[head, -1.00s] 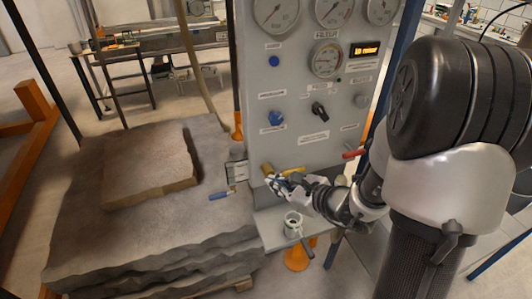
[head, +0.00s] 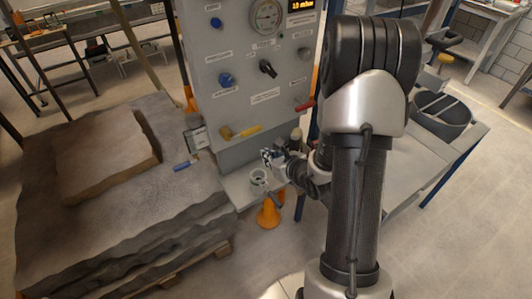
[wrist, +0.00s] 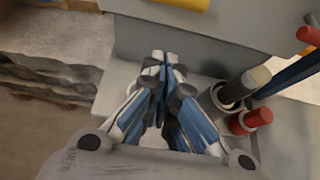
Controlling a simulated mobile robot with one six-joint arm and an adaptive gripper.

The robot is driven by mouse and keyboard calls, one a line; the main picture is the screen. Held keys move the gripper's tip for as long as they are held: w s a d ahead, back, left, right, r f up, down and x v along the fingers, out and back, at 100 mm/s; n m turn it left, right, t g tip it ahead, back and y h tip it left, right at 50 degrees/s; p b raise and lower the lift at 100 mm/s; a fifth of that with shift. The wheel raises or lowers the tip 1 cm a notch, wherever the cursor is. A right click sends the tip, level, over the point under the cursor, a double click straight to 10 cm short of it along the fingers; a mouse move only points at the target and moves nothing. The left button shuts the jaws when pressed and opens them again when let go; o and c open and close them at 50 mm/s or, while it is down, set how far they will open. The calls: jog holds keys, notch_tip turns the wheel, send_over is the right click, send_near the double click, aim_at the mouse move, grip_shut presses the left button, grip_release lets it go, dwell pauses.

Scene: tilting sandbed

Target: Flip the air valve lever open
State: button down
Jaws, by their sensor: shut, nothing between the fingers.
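A yellow lever (head: 248,131) with a brass-coloured body at its left end sits low on the grey panel (head: 238,105), lying roughly level. A yellow bar, apparently this lever, is cut off at the top edge of the wrist view (wrist: 185,3). I cannot read which one is labelled as air. My gripper (head: 268,154) is shut and empty, below and right of the yellow lever and apart from it. Its closed fingertips also show in the wrist view (wrist: 162,58).
A grey-topped cylinder (wrist: 256,78) and a red-ended cylinder (wrist: 252,119) stand right of my fingers. An orange cone (head: 268,214) stands below.

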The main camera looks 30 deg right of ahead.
aim_at(246, 133)
jog(key=b+x, duration=0.1)
jog(key=x, duration=0.6)
jog(key=shift+w+a+f, duration=0.1)
jog(key=shift+w+f, duration=0.1)
jog(key=shift+f, duration=0.05)
jog(key=r, duration=0.2)
jog(key=w+r, duration=0.1)
jog(key=r, duration=0.1)
jog(key=shift+w, duration=0.1)
